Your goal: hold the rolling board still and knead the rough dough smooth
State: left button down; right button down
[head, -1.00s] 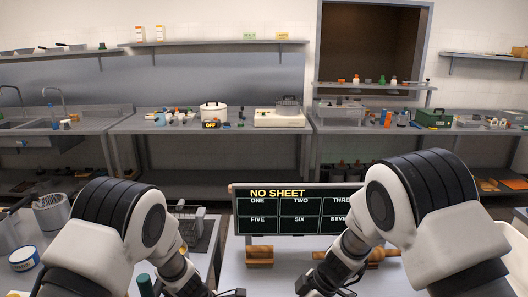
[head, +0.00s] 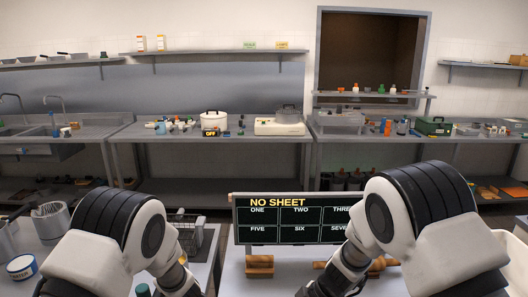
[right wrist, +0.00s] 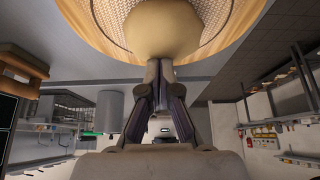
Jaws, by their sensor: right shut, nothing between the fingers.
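In the right wrist view a pale, rounded lump of dough (right wrist: 160,32) sits against a round, wood-coloured board (right wrist: 78,22) with a mesh-like pattern on its surface. The fingers of my right gripper (right wrist: 160,68) are shut with nothing between them. Their tips are at the dough's near edge; I cannot tell how hard they touch it. Part of the board is cut off by the frame. In the head view the board and dough are out of sight below the frame. My left arm reaches down at bottom left; its gripper is out of frame.
A wooden block (head: 260,266) and a rolling pin (head: 386,264) lie on the near table, before a dark menu board (head: 292,222) reading NO SHEET. A wire rack (head: 188,232) and a metal container (head: 50,220) stand at left.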

notch_tip(320, 180, up, 8)
jog(key=shift+f, duration=0.1)
dwell(0.6)
jog(key=d, duration=0.1)
jog(key=s+d+h, duration=0.1)
jog(key=d+f+h, duration=0.1)
jog(key=d, duration=0.1)
jog(key=shift+s, duration=0.2)
jog(key=shift+f, duration=0.2)
jog(key=shift+x, duration=2.75)
